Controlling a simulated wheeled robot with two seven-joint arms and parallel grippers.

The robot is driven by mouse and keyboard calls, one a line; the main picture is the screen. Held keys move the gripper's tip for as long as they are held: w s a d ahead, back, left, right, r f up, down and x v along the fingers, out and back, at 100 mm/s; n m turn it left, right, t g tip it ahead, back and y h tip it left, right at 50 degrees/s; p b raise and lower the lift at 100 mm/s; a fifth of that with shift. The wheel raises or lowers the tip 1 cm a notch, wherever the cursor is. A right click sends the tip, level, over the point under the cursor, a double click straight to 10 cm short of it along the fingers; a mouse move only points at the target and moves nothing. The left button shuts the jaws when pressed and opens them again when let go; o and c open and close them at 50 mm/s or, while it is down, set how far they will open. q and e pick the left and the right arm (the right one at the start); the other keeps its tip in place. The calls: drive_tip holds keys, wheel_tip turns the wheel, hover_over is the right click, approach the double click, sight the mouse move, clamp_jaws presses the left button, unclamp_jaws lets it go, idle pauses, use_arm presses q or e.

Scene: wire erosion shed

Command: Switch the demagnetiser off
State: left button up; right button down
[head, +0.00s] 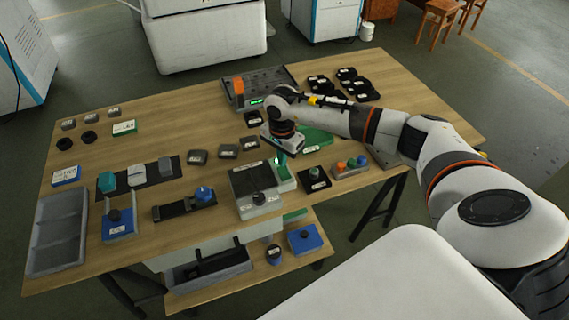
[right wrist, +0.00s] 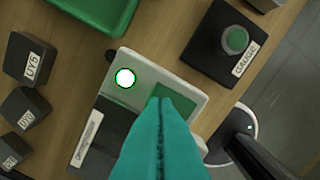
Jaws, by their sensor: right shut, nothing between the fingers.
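The grey unit with a dark top (head: 250,180), which I take to be the demagnetiser, stands near the table's front edge in the head view. In the right wrist view its pale panel (right wrist: 128,60) carries a bright white lamp with a green rim (right wrist: 125,78) and a green switch plate (right wrist: 178,100). The label on its dark top (right wrist: 87,138) is too small to read. My right gripper (head: 281,160) is shut and empty over this panel. Its teal fingers (right wrist: 161,101) cover part of the green plate; I cannot tell whether they touch it. My left gripper is not in view.
Small dark blocks (head: 228,151) lie to the left. A green tray (head: 316,138) lies behind.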

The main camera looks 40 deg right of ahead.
drive_tip(key=shift+f+b, duration=0.9)
drive_tip(key=shift+f, duration=0.1)
idle(0.7)
drive_tip(key=shift+r, duration=0.1)
drive_tip(key=shift+r+p, duration=2.05)
drive_tip(key=shift+r, duration=1.45)
drive_tip(key=shift+a, duration=0.1)
